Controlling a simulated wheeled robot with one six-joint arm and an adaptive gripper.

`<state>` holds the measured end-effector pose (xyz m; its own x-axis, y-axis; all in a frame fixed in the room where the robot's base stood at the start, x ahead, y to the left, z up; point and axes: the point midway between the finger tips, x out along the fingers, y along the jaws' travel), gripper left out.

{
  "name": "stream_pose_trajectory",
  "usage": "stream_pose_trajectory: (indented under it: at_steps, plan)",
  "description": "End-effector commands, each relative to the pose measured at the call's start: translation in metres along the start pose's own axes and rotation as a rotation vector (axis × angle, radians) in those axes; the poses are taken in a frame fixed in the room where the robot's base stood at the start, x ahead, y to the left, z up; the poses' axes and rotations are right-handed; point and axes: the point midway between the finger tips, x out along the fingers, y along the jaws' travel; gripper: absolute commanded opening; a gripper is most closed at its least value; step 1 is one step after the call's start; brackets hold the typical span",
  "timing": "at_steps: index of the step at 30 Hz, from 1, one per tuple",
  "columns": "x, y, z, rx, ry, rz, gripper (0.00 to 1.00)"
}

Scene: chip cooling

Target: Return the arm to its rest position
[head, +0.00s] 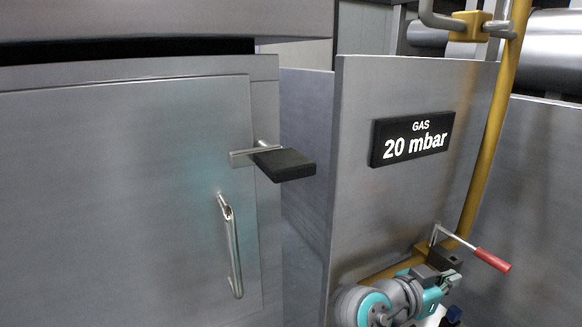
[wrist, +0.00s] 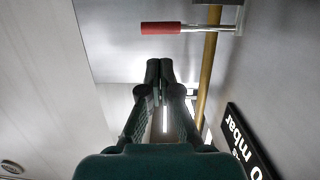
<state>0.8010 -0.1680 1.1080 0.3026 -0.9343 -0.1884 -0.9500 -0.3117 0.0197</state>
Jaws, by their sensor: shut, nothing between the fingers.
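My gripper (wrist: 160,66) is shut and empty, with its two dark fingers together in the middle of the wrist view. Beyond the fingertips, the red-handled lever (wrist: 162,28) lies across the top of that view, with a visible gap between them. In the head view my grey and teal arm is folded at the lower right, in front of the panel. The red-handled lever (head: 492,259) sticks out right of it there. I cannot make out the fingertips in the head view.
A yellow gas pipe (head: 489,150) rises at the right, beside a panel with a black "GAS 20 mbar" sign (head: 412,138). A grey cabinet door (head: 120,200) with a metal handle (head: 232,245) and a latch (head: 283,163) stands at the left.

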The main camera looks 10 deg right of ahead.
Motion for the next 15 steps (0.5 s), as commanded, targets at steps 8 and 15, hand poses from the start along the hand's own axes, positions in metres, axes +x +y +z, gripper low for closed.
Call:
stream_pose_trajectory:
  at_steps: [8,15]
  plan:
    - [0.005,-0.004,0.075,-0.217,0.04,-0.205,0.0]
    - [-0.008,0.004,0.151,-0.387,0.059,-0.429,0.0]
